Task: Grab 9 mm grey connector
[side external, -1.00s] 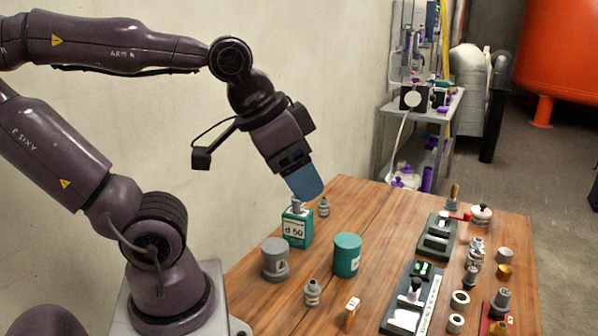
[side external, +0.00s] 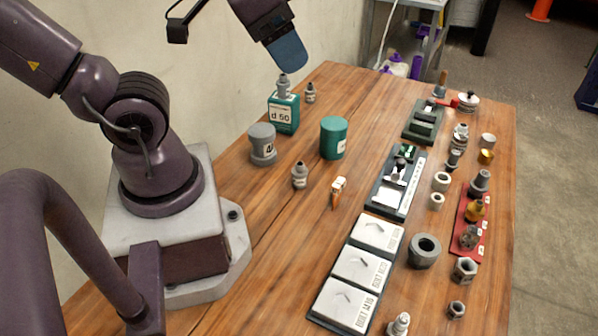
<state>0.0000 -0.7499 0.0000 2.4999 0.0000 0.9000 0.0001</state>
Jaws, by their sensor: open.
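My gripper (side external: 288,54), with blue fingers, is at the top of the side external view, pointing down and slightly tilted. Only one broad finger face shows from this side. Its tip is just above a small grey connector (side external: 283,86) on top of a teal block marked "d 50" (side external: 284,113). I cannot tell whether they touch. Other small grey connectors stand on the table, one behind the block (side external: 310,93) and one nearer the front (side external: 300,176). No 9 mm marking is readable, so I cannot tell which connector is that size.
A grey capped cylinder (side external: 262,145) and a teal cylinder (side external: 334,138) stand close in front of the block. White labelled plates (side external: 361,268), a dark fixture (side external: 396,180) and a red rack (side external: 470,225) with fittings fill the right side. Bare wood lies centre-left.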

